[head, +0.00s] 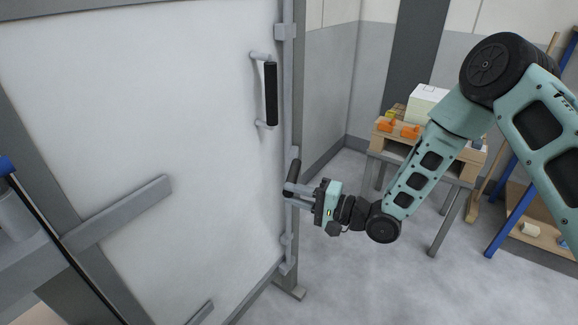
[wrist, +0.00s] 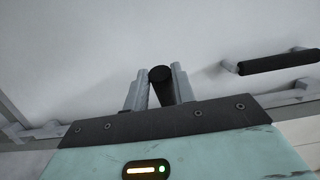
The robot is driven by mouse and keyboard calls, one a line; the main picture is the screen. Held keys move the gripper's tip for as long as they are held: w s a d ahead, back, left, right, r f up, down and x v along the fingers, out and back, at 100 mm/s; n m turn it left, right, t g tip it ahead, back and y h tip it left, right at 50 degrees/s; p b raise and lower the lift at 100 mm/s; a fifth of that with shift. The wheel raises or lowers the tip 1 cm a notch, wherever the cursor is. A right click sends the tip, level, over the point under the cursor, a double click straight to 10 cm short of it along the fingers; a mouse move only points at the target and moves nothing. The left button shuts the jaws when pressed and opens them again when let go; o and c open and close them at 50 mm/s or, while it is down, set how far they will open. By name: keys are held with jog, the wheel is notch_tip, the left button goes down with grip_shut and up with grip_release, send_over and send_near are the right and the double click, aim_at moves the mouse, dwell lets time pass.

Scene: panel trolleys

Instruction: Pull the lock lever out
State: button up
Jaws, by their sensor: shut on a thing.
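The lock lever (head: 293,176) is a short black-gripped handle near the right edge of a large white panel door (head: 150,110), below the long black pull handle (head: 271,94). My gripper (head: 291,189) reaches it from the right and is shut on it. In the wrist view the lever's round black end (wrist: 160,75) sits between my two grey fingers (wrist: 157,88). The lever's lower part and pivot are hidden by the fingers.
A vertical lock rod (head: 288,60) runs along the door's right edge. A table (head: 455,180) with a wooden crate and orange items stands behind my arm. A blue-framed rack (head: 505,225) is at the far right. Grey floor (head: 365,275) is clear below my gripper.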

jog(key=shift+d, duration=0.8)
jog(key=shift+w+d, duration=0.15)
jog(key=shift+d, duration=1)
jog(key=shift+w+d, duration=0.1)
jog(key=shift+d, duration=1)
jog(key=shift+w+d, duration=0.3)
jog(key=shift+d, duration=0.4)
jog(key=shift+w+d, duration=0.25)
jog(key=shift+d, duration=0.45)
jog(key=shift+w+d, duration=0.3)
jog(key=shift+d, duration=0.4)
